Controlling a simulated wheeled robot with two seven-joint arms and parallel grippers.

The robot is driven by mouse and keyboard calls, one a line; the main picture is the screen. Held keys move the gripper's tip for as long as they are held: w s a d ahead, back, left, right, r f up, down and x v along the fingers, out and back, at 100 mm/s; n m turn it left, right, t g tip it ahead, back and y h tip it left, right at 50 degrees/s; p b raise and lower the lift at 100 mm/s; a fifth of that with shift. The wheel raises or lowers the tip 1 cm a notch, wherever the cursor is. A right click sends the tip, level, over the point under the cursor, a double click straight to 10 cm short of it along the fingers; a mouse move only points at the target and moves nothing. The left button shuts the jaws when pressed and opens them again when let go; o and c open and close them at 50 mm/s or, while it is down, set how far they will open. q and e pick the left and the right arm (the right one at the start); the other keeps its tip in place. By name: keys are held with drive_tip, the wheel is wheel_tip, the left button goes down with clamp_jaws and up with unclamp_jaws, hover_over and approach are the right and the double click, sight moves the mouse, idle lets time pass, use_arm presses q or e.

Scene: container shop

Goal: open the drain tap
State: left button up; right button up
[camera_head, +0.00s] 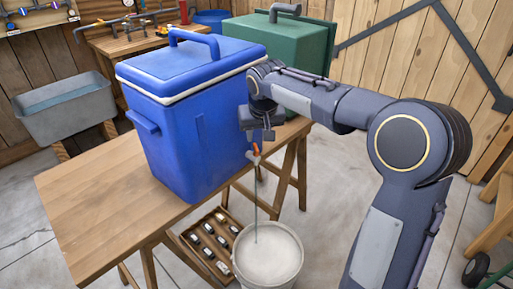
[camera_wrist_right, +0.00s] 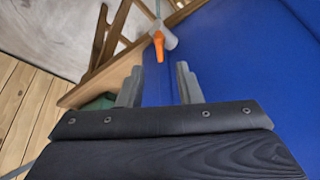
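A blue cooler (camera_head: 190,125) with a white rim and a closed lid stands on a wooden table. Its drain tap (camera_head: 254,153), low on the right side, has an orange lever. In the right wrist view the tap (camera_wrist_right: 169,40) is grey, and its orange lever (camera_wrist_right: 158,46) lies beyond the fingertips. A thin grey-green line, a stream or a tube, runs from the tap down into a whitish bucket (camera_head: 295,270). My right gripper (camera_head: 259,136) is just above the tap. Its fingers are apart and empty in the right wrist view (camera_wrist_right: 158,82), not touching the lever. My left gripper is out of view.
The wooden table (camera_head: 90,210) has bare top at left. A green box (camera_head: 285,42) stands behind the cooler. A crate of small items (camera_head: 186,232) sits below beside the bucket. A grey tub (camera_head: 65,108) is at left, and a wheeled cart (camera_head: 490,230) is at right.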

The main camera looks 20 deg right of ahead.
sight(256, 146)
drive_tip(key=x, duration=0.6)
drive_tip(key=shift+f+b, duration=0.15)
drive_tip(key=shift+b, duration=0.15)
drive_tip(key=shift+c, duration=0.3)
clamp_jaws()
